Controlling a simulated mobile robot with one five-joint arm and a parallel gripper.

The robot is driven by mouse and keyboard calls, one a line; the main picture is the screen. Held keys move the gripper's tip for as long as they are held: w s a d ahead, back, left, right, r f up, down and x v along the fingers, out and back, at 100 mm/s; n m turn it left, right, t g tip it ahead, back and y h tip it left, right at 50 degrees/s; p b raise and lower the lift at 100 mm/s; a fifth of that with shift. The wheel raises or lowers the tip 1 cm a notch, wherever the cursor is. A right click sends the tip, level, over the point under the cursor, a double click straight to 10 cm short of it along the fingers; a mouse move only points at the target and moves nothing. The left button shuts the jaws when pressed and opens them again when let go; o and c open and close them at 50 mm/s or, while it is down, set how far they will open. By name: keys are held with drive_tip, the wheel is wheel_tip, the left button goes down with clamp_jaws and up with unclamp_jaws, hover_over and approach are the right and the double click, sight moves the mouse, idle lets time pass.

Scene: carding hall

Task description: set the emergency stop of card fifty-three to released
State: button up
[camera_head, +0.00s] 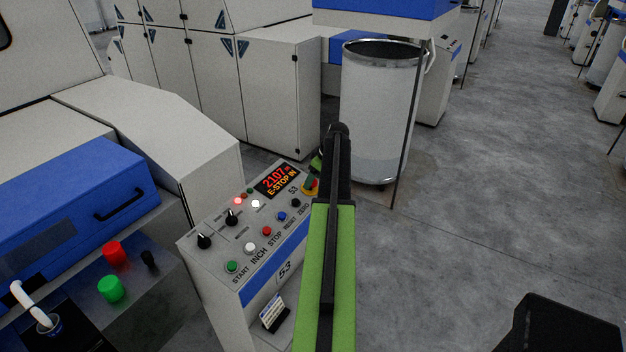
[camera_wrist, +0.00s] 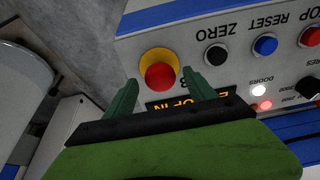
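The emergency stop is a red mushroom button on a yellow collar (camera_wrist: 159,75), at the panel's corner in the wrist view. In the head view only a sliver of it (camera_head: 309,187) shows beside my arm. The control panel (camera_head: 283,271) is marked 53, and its display (camera_head: 276,181) reads "2107" and "E-STOP IN". My gripper's green fingers (camera_wrist: 159,74) are open, one on each side of the red button in the picture. I cannot tell whether they touch it or how far above it they are.
Start, inch, stop, reset and zero buttons and two black knobs (camera_head: 231,217) sit close by on the panel. A tall grey can (camera_head: 378,110) stands just behind it. A blue-covered machine (camera_head: 65,205) is at left. Open floor (camera_head: 500,200) lies to the right.

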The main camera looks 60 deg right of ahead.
drive_tip(key=p+v, duration=1.6)
drive_tip(key=v, duration=0.1)
drive_tip(key=shift+r, duration=0.2)
